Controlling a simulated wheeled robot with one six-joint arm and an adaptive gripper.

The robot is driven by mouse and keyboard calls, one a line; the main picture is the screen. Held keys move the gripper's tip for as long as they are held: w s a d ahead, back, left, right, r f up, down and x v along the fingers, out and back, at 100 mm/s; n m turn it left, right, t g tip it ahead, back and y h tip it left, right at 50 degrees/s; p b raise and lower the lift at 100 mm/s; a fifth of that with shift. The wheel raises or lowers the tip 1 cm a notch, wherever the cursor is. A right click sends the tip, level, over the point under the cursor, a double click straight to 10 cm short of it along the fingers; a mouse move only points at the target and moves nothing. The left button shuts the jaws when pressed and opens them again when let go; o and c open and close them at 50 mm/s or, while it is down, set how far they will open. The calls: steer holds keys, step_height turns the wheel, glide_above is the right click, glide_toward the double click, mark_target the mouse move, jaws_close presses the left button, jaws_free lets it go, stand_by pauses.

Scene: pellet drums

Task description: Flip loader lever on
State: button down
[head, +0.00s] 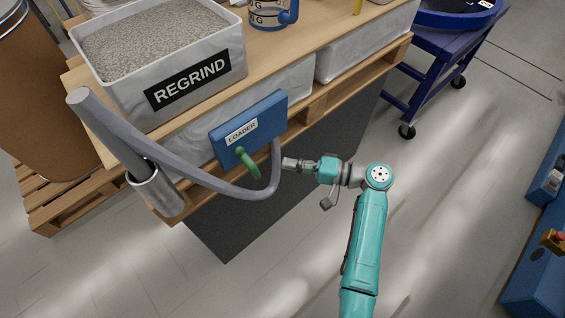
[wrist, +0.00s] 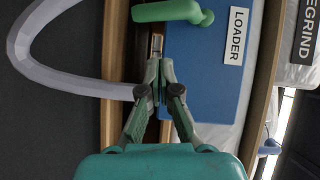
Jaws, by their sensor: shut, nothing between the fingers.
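The blue loader box (head: 262,112) with a white LOADER label is mounted at the pallet's front side. Its green lever (head: 248,163) sticks out from the lower part of the box and points down in the head view. In the wrist view the lever (wrist: 168,12) lies across the top, partly cut off by the picture edge, beside the blue box (wrist: 205,85). My gripper (head: 285,163) is to the right of the lever, with a small gap between them. In the wrist view my gripper's fingertips (wrist: 157,46) are together, empty, just below the lever.
A grey hose (head: 225,188) loops under the lever from a metal tube (head: 155,190). A REGRIND bin (head: 190,97) stands on the wooden top above. A blue cart (head: 430,75) is at the upper right. The floor right of my arm is mostly clear.

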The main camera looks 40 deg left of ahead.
steer(key=v, duration=0.7)
steer(key=shift+d, duration=0.25)
steer(key=shift+w+r, duration=0.1)
steer(key=shift+w, duration=0.05)
